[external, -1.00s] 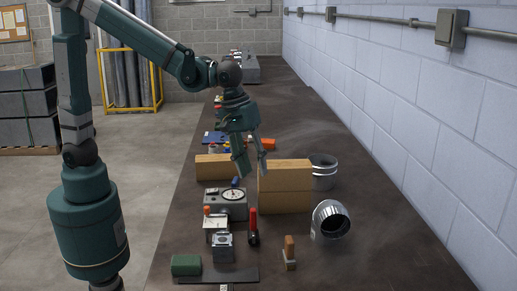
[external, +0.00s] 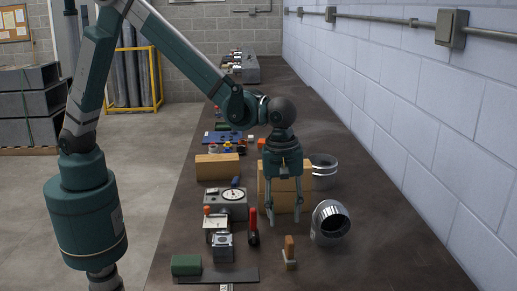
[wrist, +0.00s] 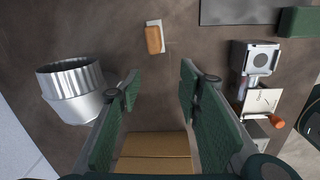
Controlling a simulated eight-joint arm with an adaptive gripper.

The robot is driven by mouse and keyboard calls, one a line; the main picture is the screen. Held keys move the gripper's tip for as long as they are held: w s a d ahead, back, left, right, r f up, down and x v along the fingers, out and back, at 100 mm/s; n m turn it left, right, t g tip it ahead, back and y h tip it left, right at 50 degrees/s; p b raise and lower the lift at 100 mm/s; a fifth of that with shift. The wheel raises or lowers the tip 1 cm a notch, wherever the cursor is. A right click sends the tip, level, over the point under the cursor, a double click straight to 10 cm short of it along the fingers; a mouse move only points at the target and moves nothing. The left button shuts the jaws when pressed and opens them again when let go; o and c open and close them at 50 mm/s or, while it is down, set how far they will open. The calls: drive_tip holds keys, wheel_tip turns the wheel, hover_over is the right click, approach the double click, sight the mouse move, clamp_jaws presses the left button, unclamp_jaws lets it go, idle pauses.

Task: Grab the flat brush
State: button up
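The flat brush (external: 289,251) has a wooden brown handle and a pale base, and stands on the dark bench near the front right. It also shows in the wrist view (wrist: 154,38) at the top centre, beyond the fingertips. My gripper (external: 284,219) points down in front of the cardboard-coloured boxes, above and behind the brush. In the wrist view my gripper (wrist: 160,82) has its fingers apart with nothing between them. The brush is apart from the fingers.
Brown boxes (external: 285,202) stand just behind my gripper. A shiny metal duct elbow (external: 330,222) lies right of it, with another duct piece (external: 323,165) farther back. A red-handled tool (external: 252,226) and grey gauge box (external: 226,204) are left. A green block (external: 186,265) lies front left.

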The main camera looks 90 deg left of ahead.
sight(290, 238)
drive_tip(key=shift+n+g, duration=0.4)
drive_tip(key=shift+n, duration=0.5)
drive_tip(key=d+f, duration=0.2)
drive_tip(key=w+d+f+p, duration=0.1)
drive_tip(key=d+f, duration=0.1)
drive_tip(key=d, duration=0.1)
drive_tip(key=shift+w, duration=0.1)
drive_tip(key=shift+f, duration=0.1)
drive_tip(key=shift+f, duration=1.25)
drive_tip(key=shift+f, duration=0.15)
drive_tip(key=shift+f, duration=2.5)
drive_tip(key=shift+c, duration=0.6)
drive_tip(key=c, duration=0.9)
